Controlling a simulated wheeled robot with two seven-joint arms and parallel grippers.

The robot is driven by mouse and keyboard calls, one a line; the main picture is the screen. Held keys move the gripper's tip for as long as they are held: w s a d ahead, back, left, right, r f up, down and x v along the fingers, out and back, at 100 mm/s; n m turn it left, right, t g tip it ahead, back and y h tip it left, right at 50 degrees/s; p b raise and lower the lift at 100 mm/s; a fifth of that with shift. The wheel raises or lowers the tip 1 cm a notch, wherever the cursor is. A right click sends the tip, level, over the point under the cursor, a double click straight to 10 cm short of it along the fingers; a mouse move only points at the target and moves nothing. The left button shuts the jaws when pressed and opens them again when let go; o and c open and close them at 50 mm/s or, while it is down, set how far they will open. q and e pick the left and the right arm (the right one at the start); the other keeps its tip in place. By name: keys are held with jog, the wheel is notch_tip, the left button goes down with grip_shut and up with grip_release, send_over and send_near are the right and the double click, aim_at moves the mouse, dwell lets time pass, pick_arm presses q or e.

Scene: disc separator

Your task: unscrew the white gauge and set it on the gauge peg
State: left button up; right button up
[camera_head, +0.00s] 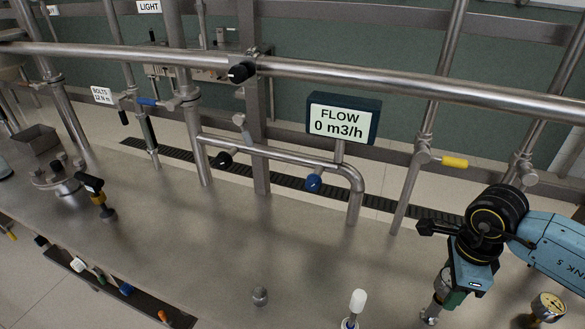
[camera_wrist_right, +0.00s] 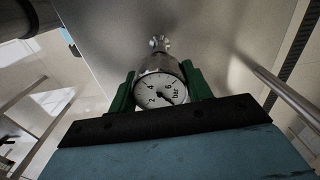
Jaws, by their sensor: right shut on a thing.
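The white gauge (camera_wrist_right: 160,92) shows in the right wrist view, with a round white dial marked in bar and a steel body. The green fingers of my right gripper (camera_wrist_right: 160,88) are shut on it from both sides. A small bright metal fitting (camera_wrist_right: 159,42) shows just beyond the gauge; I cannot tell whether they are joined. In the head view my right gripper (camera_head: 446,296) points down at the lower right, above a metal fitting (camera_head: 430,317). The gauge is mostly hidden there. I cannot identify the gauge peg with certainty. My left gripper is not in view.
A brass-rimmed gauge (camera_head: 549,305) stands at the lower right edge. A white-capped post (camera_head: 357,302) and a short metal knob (camera_head: 260,296) stand at the front. Pipes and the flow display (camera_head: 342,118) rise behind. The middle of the steel bench (camera_head: 220,245) is clear.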

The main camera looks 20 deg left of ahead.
jog(key=shift+s+f+n+b, duration=0.15)
jog(key=shift+f+n+b, duration=0.35)
jog(key=shift+n+b, duration=0.45)
jog(key=shift+r+n, duration=0.15)
jog(key=shift+n, duration=0.5)
jog(key=o, duration=1.1)
jog(key=shift+r, duration=0.1)
jog(key=shift+c, duration=0.2)
jog(key=shift+r, duration=0.1)
jog(key=shift+r+p, duration=0.7)
jog(key=shift+r, duration=1.15)
jog(key=shift+f, duration=0.1)
